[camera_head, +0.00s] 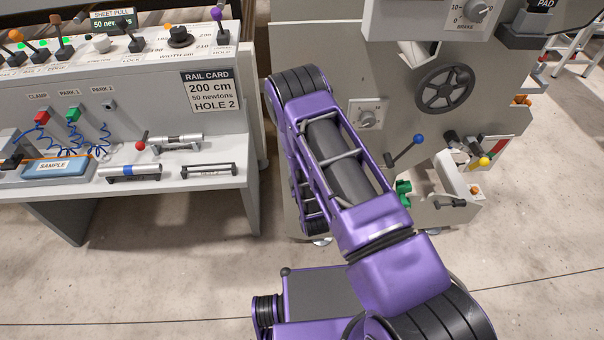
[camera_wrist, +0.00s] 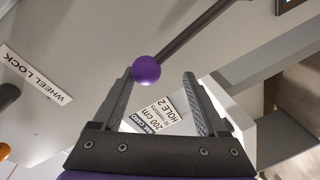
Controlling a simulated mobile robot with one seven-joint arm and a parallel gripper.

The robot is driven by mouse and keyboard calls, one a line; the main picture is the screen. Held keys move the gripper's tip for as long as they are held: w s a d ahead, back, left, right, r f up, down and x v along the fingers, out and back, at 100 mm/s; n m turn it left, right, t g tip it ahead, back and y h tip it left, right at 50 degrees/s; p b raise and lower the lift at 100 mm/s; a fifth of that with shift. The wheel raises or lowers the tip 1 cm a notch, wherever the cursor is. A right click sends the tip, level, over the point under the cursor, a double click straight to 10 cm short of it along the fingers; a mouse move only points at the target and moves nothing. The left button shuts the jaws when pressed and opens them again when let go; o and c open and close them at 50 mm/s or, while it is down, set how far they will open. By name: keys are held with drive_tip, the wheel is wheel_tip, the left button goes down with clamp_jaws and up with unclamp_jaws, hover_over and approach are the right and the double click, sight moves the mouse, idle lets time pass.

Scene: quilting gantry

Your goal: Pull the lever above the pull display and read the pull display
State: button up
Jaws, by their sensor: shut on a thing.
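A display headed SHEET PULL (camera_head: 113,20) stands on the grey console at the upper left and shows green text, "50 newt…", its end covered by a dark lever. A lever with a purple ball knob (camera_wrist: 146,69) and a dark rod shows in the wrist view. The rod runs up and right from the knob. My gripper (camera_wrist: 163,76) is shut on this purple knob, which shows by the left fingertip. In the head view my gripper is hidden behind my purple arm.
A rail card (camera_head: 210,92) on the console reads 200 cm, 50 newtons, HOLE 2. The grey machine at right carries a handwheel (camera_head: 444,88) and a blue-knobbed lever (camera_head: 418,139). A WHEEL LOCK label (camera_wrist: 36,74) is left in the wrist view. The floor between is clear.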

drive_tip(key=s+d+r, duration=0.2)
drive_tip(key=s, duration=1.4)
drive_tip(key=shift+s, duration=0.4)
